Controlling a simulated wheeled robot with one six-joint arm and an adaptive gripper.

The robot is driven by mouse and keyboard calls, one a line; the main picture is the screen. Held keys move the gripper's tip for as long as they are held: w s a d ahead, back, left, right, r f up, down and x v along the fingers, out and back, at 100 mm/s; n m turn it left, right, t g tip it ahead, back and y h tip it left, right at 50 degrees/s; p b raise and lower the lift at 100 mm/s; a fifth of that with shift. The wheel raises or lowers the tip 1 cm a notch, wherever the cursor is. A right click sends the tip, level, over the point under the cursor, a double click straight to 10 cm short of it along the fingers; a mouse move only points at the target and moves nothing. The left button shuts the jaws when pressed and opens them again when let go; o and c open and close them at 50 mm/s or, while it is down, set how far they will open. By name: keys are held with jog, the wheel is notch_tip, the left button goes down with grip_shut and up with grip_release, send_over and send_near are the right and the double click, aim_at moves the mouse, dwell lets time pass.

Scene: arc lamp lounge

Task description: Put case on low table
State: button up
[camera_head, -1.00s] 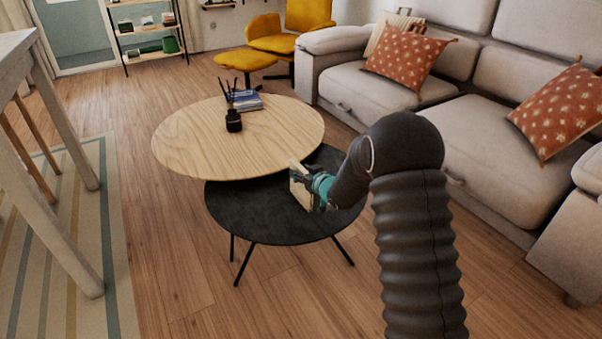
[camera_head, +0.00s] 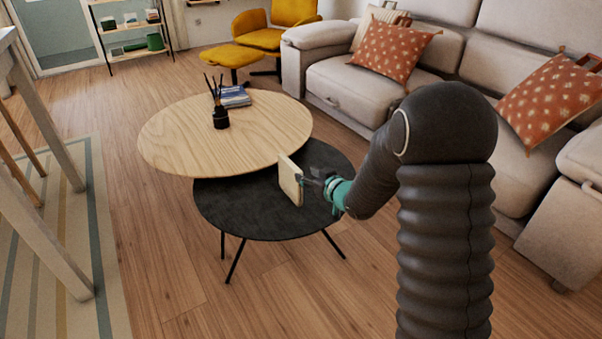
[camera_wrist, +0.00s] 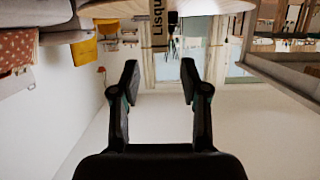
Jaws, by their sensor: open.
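The case (camera_head: 290,180) is a thin, pale, cream-coloured slab. It stands on edge, upright, over the black low round table (camera_head: 250,222) and appears to rest on it, near the edge of the wooden table top. My gripper (camera_head: 308,182), dark with a teal wrist part, is just right of the case. In the wrist view my gripper (camera_wrist: 159,75) is open with nothing between its fingertips. There the case (camera_wrist: 157,28) shows as a narrow edge with dark lettering, beyond the fingertips at the top. The contact at its base is hidden.
A higher wooden round table (camera_head: 225,140) overlaps the black one and holds a reed diffuser (camera_head: 220,117) and books (camera_head: 235,97). A sofa (camera_head: 350,85) is on the right. A white table (camera_head: 40,130) stands at left. Open floor lies in front.

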jog(key=shift+s+d+r, duration=0.15)
jog(key=shift+s+d, duration=0.15)
jog(key=shift+s, duration=0.1)
jog(key=s+d+r+m+g+h, duration=0.1)
jog(key=s+d+r+m+h, duration=0.3)
jog(key=s+d+r+h, duration=0.7)
jog(key=s+d+r+m+g+y, duration=0.1)
jog(key=s+d+g, duration=0.1)
jog(key=s, duration=1.2)
jog(key=s+d+r+m+g+y, duration=0.1)
jog(key=s+r+g, duration=0.1)
jog(key=s, duration=1.2)
jog(key=shift+d+m+g+y, duration=0.35)
jog(key=shift+m+g+y, duration=0.05)
jog(key=shift+g, duration=0.4)
jog(key=shift+d, duration=0.15)
